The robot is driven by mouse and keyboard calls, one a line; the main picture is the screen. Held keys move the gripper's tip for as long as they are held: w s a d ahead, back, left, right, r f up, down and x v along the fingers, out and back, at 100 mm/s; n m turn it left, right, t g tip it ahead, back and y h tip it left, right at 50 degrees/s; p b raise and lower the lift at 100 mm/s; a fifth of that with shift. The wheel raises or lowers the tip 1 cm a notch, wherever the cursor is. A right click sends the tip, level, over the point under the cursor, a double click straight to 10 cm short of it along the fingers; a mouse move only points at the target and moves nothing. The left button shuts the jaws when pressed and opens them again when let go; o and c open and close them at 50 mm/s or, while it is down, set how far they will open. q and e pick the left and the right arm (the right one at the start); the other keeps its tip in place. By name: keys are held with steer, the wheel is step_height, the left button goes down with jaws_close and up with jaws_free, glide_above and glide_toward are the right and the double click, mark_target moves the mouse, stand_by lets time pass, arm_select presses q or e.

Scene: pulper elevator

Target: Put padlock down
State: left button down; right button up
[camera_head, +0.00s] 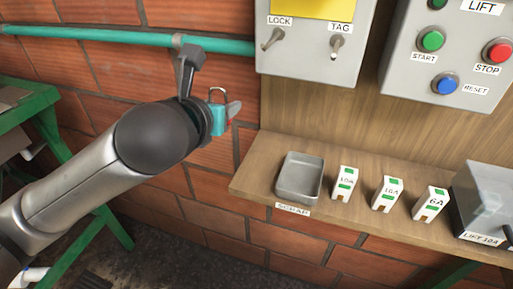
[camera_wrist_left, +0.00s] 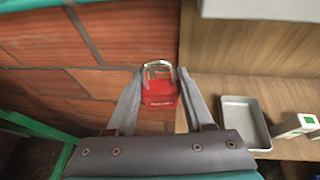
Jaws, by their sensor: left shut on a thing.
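The padlock is red with a metal shackle in the left wrist view (camera_wrist_left: 161,92), and it sits between the two fingers of my left gripper (camera_wrist_left: 161,75). The gripper is shut on it. In the head view my left gripper (camera_head: 230,110) holds it up in the air in front of the brick wall, left of the wooden shelf (camera_head: 262,165). There the shackle shows upright, and the gripper's teal part hides most of the red body. My right gripper is in neither view.
Above are a LOCK/TAG panel (camera_head: 307,50) and a LIFT button panel (camera_head: 450,60). A teal pipe (camera_head: 100,36) crosses the wall. A green frame (camera_head: 45,110) stands left.

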arm_select(q)
steer(key=d+f+m+h+b, duration=0.1)
steer(key=d+f+m+h, duration=0.1)
steer(key=d+f, duration=0.35)
steer(key=b, duration=0.2)
glide_above(258, 171)
step_height(258, 171, down, 3)
steer(key=shift+f, duration=0.15)
step_height(258, 171, down, 4)
steer(key=shift+f+b, duration=0.25)
steer(key=shift+b, duration=0.8)
steer(key=shift+f, duration=0.15)
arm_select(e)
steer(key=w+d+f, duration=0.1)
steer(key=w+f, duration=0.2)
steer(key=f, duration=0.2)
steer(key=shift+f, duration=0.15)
